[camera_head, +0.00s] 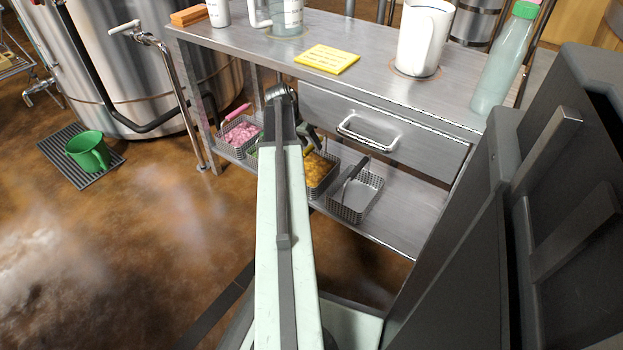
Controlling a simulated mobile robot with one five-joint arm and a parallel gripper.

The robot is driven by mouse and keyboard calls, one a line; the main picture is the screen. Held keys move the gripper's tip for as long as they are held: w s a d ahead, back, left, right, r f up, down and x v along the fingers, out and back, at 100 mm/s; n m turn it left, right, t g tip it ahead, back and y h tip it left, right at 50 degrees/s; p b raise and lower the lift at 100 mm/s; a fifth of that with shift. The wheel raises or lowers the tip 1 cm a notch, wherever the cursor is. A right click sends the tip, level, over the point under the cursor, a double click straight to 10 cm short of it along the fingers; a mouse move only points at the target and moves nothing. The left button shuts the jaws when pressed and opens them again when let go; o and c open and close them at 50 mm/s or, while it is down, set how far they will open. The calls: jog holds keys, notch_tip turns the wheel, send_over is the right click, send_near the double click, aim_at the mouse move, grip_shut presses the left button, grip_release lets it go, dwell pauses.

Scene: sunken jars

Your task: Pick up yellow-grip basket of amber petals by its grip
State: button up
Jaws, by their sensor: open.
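The wire basket of amber petals (322,174) stands on the lower shelf of the steel table, just right of my pale arm. Part of its yellow grip (309,154) shows at its upper left; my arm hides the basket's left side. My gripper (310,140) hangs at the far end of the arm, in front of the drawer and close above the yellow grip. Its dark jaws are partly hidden by the arm and look empty. I cannot tell whether they touch the grip.
A pink-grip basket of pink petals (241,134) stands left on the same shelf, an empty dark-grip basket (356,194) right. The drawer handle (366,133) juts out above. The tabletop (375,72) holds mugs, a bottle and a yellow note.

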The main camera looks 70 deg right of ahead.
jog(key=shift+f, duration=0.2)
dwell(0.4)
grip_shut()
dwell(1.4)
